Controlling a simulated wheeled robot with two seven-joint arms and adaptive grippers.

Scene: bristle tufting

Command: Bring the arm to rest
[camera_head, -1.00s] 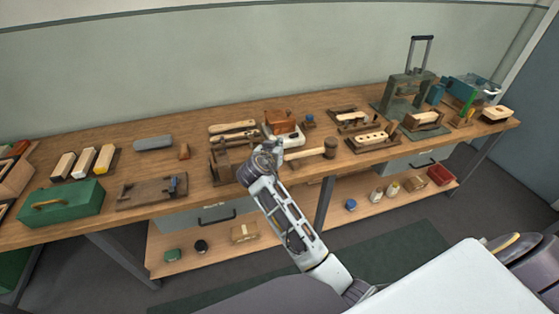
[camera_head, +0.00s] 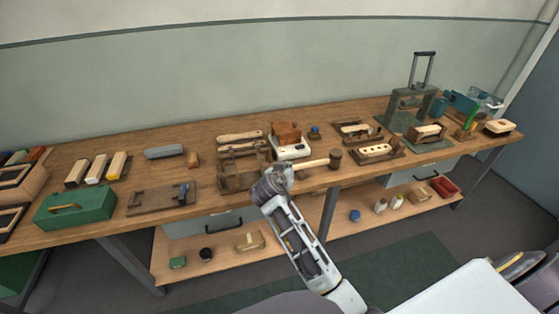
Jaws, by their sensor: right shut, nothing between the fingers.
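My right arm reaches up from the bottom of the head view. Its gripper (camera_head: 284,172) is at the front edge of the workbench (camera_head: 110,150), just right of a dark wooden holder (camera_head: 232,178) and below a white device with a brown block on top (camera_head: 287,141). The fingers are small in the picture; the gripper is shut and empty. A mallet (camera_head: 322,161) lies close to its right; I cannot tell whether they touch. My left gripper is out of view.
A green toolbox (camera_head: 76,209) and a board with a clamp (camera_head: 160,197) are on the left. A lower shelf (camera_head: 215,263) carries small jars and boxes. Floor in front is open.

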